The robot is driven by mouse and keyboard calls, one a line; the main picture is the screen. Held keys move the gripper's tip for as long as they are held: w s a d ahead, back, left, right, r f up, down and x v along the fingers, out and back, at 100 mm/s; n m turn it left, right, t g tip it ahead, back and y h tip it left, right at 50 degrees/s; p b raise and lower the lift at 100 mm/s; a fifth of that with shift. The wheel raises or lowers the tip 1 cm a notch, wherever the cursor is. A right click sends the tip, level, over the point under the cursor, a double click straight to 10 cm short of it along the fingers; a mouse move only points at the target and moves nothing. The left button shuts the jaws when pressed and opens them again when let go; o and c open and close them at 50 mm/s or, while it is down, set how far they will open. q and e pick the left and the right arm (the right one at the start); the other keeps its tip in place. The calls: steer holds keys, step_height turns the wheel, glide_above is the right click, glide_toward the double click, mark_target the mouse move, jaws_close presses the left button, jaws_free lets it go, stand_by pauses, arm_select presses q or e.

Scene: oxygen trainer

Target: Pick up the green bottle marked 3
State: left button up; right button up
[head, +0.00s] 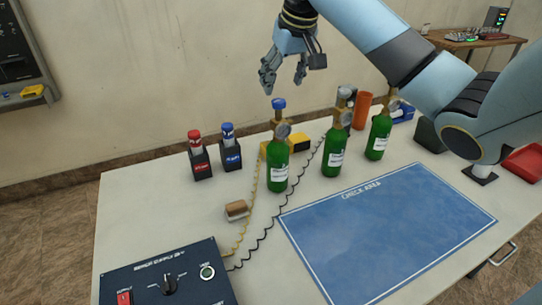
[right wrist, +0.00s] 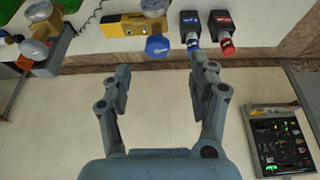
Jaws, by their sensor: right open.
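Three green bottles with white labels, brass valves and gauges stand upright in a row on the table in the head view: left (head: 278,172), middle (head: 333,158) and right (head: 377,140). Their label numbers are too small to read, so I cannot tell which is marked 3. The left bottle has a blue knob (head: 279,104) on top; a blue knob (right wrist: 157,45) also shows in the right wrist view. My right gripper (head: 284,78) is open and empty, above and behind the left bottle, apart from it. Its spread fingers (right wrist: 162,75) show in the right wrist view. My left gripper is not in view.
Red-capped (head: 200,158) and blue-capped (head: 230,150) holders stand left of the bottles. A yellow box (head: 301,144) is behind them. A brown-topped block (head: 236,210), coiled cables and a control box (head: 165,280) lie nearer. The blue check area mat (head: 385,235) is bare.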

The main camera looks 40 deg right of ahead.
mark_target(279, 101)
steer(key=shift+x, duration=1.15)
steer(key=shift+f, duration=0.35)
steer(key=p+x, duration=0.1)
steer(key=x, duration=0.3)
steer(key=shift+d+f, duration=0.2)
steer(key=shift+f, duration=0.05)
steer(key=shift+w+f, duration=0.15)
steer(key=shift+f, duration=0.1)
steer(key=c, duration=0.3)
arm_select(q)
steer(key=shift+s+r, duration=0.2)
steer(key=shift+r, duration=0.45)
arm_select(e)
jaws_close()
